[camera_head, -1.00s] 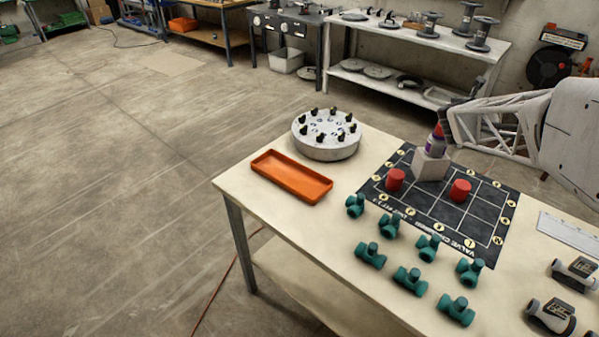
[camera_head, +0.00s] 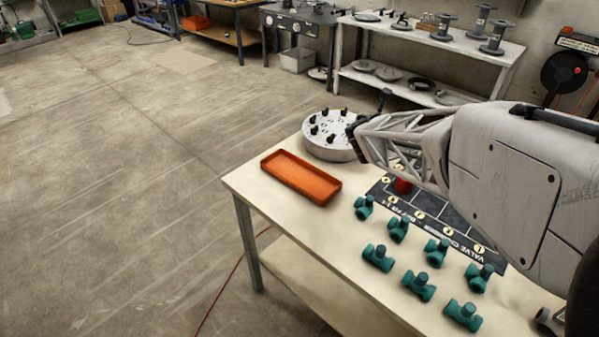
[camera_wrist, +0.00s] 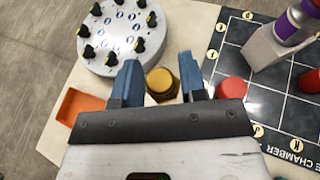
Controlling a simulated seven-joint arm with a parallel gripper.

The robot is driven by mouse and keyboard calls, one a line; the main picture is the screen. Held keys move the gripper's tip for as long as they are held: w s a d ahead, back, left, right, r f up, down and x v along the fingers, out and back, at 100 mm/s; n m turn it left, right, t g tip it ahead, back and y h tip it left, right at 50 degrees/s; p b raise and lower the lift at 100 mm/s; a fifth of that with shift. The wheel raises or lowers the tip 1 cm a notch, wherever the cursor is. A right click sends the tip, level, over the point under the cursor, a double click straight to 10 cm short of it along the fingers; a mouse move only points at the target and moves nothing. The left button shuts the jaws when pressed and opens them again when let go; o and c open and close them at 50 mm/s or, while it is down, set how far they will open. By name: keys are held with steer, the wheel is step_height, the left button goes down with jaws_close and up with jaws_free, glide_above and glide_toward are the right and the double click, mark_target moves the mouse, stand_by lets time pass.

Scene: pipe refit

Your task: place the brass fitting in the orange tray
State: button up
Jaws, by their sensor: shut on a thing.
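The brass fitting (camera_wrist: 162,84) is a yellow hexagonal piece between the blue fingertips of my gripper (camera_wrist: 160,77) in the wrist view. My gripper is shut on it. In the head view my gripper (camera_head: 354,140) is over the table by the round grey base, and the fitting cannot be made out there. The orange tray (camera_head: 300,177) is a shallow rectangle near the table's far left edge, to the left of my gripper, and looks empty. Its corner shows at the left in the wrist view (camera_wrist: 78,106).
A round grey base (camera_head: 325,150) with black knobs stands behind the tray. A black grid mat (camera_wrist: 275,105) holds red caps (camera_wrist: 231,88) and a purple-banded bottle (camera_wrist: 300,20) on a pale block. Several green valves (camera_head: 418,285) stand at the front. The table between tray and valves is clear.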

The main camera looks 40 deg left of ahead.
steer(key=s+d+f+m+h, duration=0.1)
steer(key=s+f+m+h, duration=0.2)
steer(key=s+f, duration=0.3)
steer(key=s+d+f+m+t+h, duration=0.1)
steer(key=s+f+m+h, duration=0.3)
steer(key=s, duration=1.1)
steer(key=shift+d+f+h, duration=0.6)
steer(key=shift+f, duration=1.15)
steer(key=shift+a, duration=0.1)
glide_above(320, 190)
steer(key=shift+a+f, duration=0.15)
steer(key=shift+f, duration=0.6)
steer(key=shift+f, duration=0.1)
steer(key=shift+f, duration=1.65)
steer(key=shift+f, duration=0.15)
